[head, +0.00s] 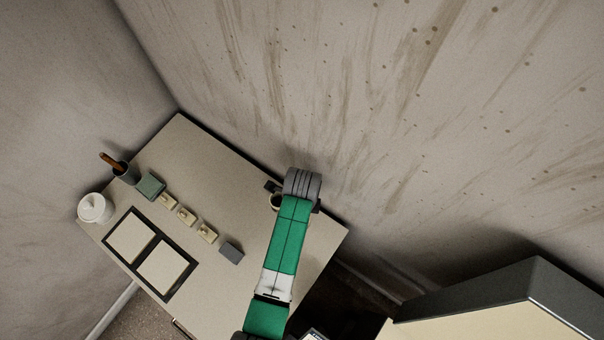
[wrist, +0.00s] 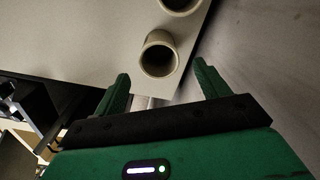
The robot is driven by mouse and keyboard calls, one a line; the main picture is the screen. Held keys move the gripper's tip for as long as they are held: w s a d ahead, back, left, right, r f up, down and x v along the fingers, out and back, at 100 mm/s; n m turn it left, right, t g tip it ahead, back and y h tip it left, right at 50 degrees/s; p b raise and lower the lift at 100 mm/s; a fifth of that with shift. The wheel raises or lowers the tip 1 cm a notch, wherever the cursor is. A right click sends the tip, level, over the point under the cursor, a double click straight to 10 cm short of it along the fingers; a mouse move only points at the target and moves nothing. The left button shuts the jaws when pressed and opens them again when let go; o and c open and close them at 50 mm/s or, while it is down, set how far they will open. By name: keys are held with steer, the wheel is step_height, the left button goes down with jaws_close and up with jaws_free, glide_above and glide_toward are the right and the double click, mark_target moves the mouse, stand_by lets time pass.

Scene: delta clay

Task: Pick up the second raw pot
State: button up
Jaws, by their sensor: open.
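In the wrist view a beige raw pot (wrist: 159,55) with a round, dark open mouth stands near the table edge. It lies between and just beyond the fingertips of my gripper (wrist: 161,76), which is open and empty. A second similar pot (wrist: 181,4) is cut off by the top edge of that view. I cannot tell which of them is the second raw pot.
The table (head: 310,235) also bears a grey block (head: 231,252), several small tan pieces (head: 187,216), a green block (head: 150,185), a dark cup (head: 123,171) with a brown tool, a white lidded jar (head: 95,207) and black-framed pale panels (head: 167,268). The wall (head: 400,120) stands close behind.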

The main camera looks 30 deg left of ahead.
steer(key=shift+s+a+f+b, duration=0.1)
steer(key=shift+f+b, duration=0.45)
steer(key=shift+f, duration=3.3)
steer(key=c, duration=1.1)
steer(key=shift+r, duration=0.5)
steer(key=r, duration=0.2)
steer(key=p, duration=0.1)
steer(key=shift+s+d+r, duration=0.25)
steer(key=shift+s+r, duration=0.05)
steer(key=shift+r, duration=0.1)
steer(key=s+d+r+p, duration=0.1)
steer(key=s+d, duration=0.7)
steer(key=s, duration=0.4)
steer(key=shift+s+d+r, duration=0.15)
steer(key=shift+s+d, duration=0.1)
steer(key=shift+s, duration=0.15)
